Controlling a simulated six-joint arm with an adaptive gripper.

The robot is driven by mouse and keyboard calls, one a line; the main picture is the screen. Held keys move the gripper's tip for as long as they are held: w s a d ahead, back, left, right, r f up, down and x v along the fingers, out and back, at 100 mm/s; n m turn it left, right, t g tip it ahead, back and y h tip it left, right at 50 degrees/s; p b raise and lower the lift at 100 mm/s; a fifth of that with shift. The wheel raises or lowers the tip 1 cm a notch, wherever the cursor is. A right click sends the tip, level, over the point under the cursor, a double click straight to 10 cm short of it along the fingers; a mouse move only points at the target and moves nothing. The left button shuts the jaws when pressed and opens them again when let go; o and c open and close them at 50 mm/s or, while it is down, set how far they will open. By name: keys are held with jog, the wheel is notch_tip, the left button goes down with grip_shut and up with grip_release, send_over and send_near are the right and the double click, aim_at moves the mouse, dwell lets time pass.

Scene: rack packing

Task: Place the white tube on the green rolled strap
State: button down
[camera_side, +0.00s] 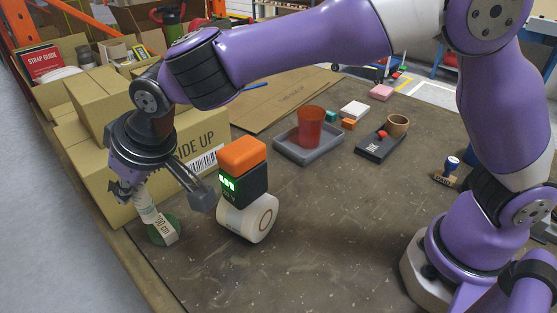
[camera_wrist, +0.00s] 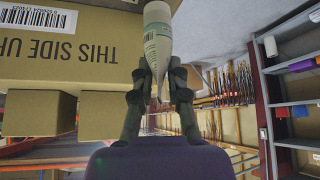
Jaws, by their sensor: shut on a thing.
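The white tube (camera_side: 145,208), with pale green print, is held tilted in my gripper (camera_side: 128,188) at the left of the side view. In the wrist view the tube (camera_wrist: 158,40) sits between the two fingers of my gripper (camera_wrist: 160,82). The green rolled strap (camera_side: 157,238), with a white label, stands on the table at the left edge. The tube's lower end is right at the top of the strap in the side view; I cannot tell whether they touch. The strap does not show clearly in the wrist view.
A white roll (camera_side: 248,218) with an orange-topped black device (camera_side: 242,172) on it stands just right of the strap. A large carton (camera_side: 110,178) is close behind my gripper. A grey tray (camera_side: 310,153) with a red cup (camera_side: 311,128) stands farther back. The table's middle is clear.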

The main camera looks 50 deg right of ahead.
jog(key=shift+w+d+f, duration=0.3)
jog(key=shift+w+f, duration=0.35)
jog(key=shift+f, duration=0.45)
jog(key=shift+w+d+f, duration=0.35)
jog(key=shift+w+f, duration=0.3)
jog(key=shift+f, duration=0.4)
jog(key=shift+w+d+f, duration=0.3)
jog(key=shift+w+f, duration=0.35)
jog(key=shift+f, duration=0.45)
jog(key=shift+f, duration=0.1)
jog(key=c, duration=0.9)
grip_release()
